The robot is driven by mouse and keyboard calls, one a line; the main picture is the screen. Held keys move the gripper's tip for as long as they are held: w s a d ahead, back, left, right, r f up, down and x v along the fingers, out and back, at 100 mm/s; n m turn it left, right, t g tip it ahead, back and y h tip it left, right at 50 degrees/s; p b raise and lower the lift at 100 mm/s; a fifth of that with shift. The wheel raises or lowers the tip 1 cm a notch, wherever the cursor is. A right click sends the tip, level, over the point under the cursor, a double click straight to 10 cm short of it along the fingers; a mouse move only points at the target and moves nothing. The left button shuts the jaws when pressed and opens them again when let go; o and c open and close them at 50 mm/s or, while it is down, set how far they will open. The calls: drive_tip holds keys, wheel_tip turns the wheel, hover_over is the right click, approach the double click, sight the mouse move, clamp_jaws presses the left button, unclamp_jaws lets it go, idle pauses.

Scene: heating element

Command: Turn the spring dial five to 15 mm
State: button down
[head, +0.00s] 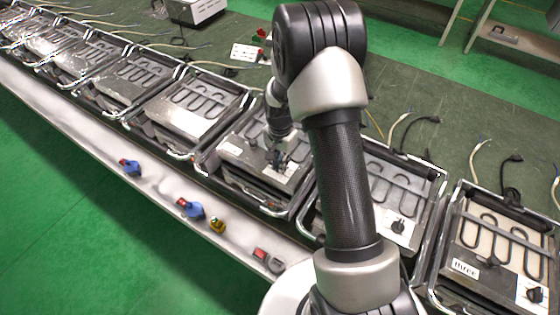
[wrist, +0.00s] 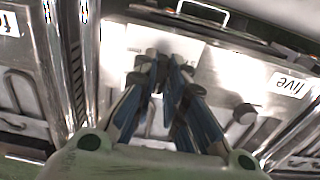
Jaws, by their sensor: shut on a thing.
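Unit five is a metal heating-element box, its white "five" label (wrist: 290,82) upside down at the right of the wrist view. In the head view, its pale label (head: 230,149) is too small to read. My gripper (wrist: 160,62) has its blue-backed fingers close together over the front panel of this box, left of the label. It is shut on the spring dial, which the fingertips mostly hide; its setting cannot be read. In the head view my gripper (head: 279,158) reaches down to the same box, right of its label.
A dark rounded piece (wrist: 245,113) stands between my fingers and the label. Similar boxes stand on both sides, including one labelled "three" (head: 465,268). Blue plugs (head: 191,208) and a yellow piece (head: 217,224) lie on the front ledge. Cables lie behind the boxes.

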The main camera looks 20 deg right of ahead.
drive_tip(key=c, duration=1.6)
unclamp_jaws()
drive_tip(key=shift+c, duration=0.2)
wheel_tip(320, 180, up, 12)
